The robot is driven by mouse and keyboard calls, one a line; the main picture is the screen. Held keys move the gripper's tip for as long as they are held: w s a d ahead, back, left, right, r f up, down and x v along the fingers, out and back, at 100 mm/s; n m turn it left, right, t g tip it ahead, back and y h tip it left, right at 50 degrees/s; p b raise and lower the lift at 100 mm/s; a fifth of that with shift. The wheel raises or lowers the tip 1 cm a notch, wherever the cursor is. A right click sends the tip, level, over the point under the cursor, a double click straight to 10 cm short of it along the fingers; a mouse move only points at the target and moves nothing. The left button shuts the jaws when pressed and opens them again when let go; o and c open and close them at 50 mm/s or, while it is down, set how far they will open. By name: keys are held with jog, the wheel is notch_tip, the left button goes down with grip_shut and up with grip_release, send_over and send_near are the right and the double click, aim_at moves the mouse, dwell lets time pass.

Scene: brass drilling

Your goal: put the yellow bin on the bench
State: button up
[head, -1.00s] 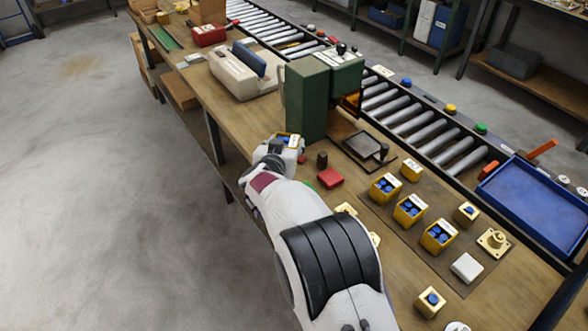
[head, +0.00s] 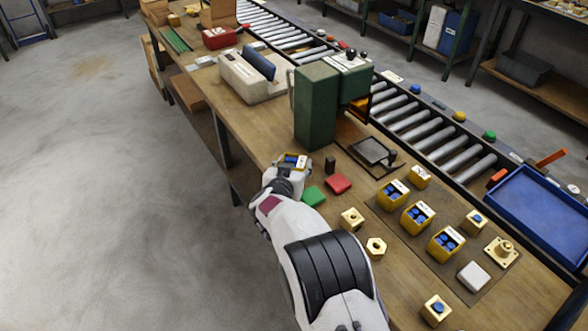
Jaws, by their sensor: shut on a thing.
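My gripper (head: 290,172) is shut on a small yellow bin (head: 299,163) with blue pieces and a white label. The arm and gripper hide much of this bin. The gripper is near the left edge of the wooden bench (head: 262,140), in front of the green press. I cannot tell whether the bin touches the bench top or is just above it. Similar yellow bins with blue contents stand in a row on the right: one far (head: 393,196), one in the middle (head: 416,218) and one near (head: 445,244).
The green press (head: 316,105) stands just behind the gripper. A dark small block (head: 330,164), a red block (head: 338,184) and a green block (head: 313,197) lie close by. Brass parts (head: 351,219) lie nearer. A roller conveyor (head: 440,135) and a blue tray (head: 535,215) are beyond.

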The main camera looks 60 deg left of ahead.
jog(key=shift+f, duration=1.05)
jog(key=shift+f, duration=0.1)
jog(key=o, duration=1.2)
jog(key=shift+c, duration=0.2)
jog(key=shift+s+d+r, duration=0.15)
jog(key=shift+r, duration=0.1)
jog(key=v, duration=1.1)
jog(key=shift+s+d, duration=0.2)
